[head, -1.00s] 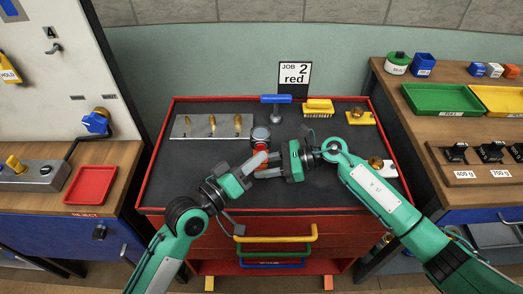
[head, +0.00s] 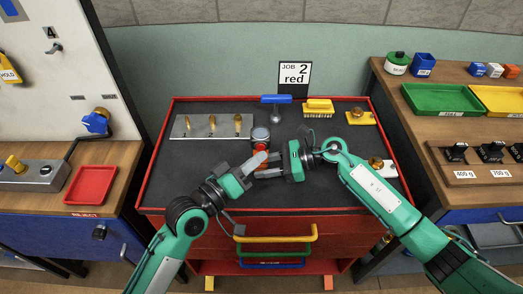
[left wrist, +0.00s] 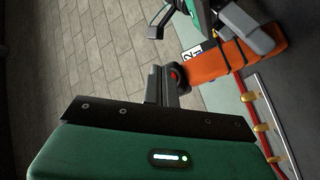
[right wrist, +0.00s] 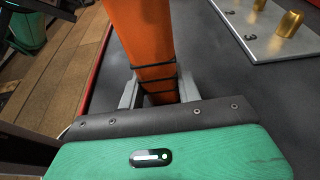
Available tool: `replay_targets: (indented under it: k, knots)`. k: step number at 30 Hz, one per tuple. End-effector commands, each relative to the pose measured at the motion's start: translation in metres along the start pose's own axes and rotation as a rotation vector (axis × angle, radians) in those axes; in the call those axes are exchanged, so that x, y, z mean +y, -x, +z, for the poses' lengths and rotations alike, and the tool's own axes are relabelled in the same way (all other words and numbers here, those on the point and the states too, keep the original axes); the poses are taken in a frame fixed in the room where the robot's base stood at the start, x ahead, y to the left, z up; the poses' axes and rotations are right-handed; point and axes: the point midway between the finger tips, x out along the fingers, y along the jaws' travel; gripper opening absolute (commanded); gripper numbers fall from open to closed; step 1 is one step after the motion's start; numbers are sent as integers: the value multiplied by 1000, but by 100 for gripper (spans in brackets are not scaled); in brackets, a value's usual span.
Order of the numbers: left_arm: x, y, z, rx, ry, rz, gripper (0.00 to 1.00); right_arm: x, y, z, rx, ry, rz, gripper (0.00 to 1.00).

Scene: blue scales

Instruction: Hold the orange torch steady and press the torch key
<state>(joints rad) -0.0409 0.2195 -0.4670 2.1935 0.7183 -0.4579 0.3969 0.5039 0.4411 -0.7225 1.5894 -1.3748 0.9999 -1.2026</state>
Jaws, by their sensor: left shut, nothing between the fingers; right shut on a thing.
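The orange torch (left wrist: 225,65) lies across the left wrist view, with a dark round end that carries a red key (left wrist: 174,76). My right gripper (right wrist: 157,88) is shut around the orange body in the right wrist view. In the head view only a small orange-red part of the torch (head: 261,147) shows; the arms hide the rest. My left gripper (head: 265,160) is shut and empty. In the left wrist view its fingertips (left wrist: 168,72) are right beside the red key; I cannot tell whether they touch it.
The red-rimmed dark bench top (head: 215,195) lies under both grippers. A metal plate with brass pegs (head: 213,126), a blue-handled tool (head: 276,99), a yellow brush (head: 318,108) and a "JOB 2 red" card (head: 294,75) are behind. The grippers are very close together.

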Motion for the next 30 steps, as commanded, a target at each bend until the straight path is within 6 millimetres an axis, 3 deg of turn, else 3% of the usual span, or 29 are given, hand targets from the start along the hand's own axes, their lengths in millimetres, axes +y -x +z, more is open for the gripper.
replay_targets:
  k: [30]
  knots:
    - [-5,-7,-5,0,0,0,0,0,0,0,0,0,0,22]
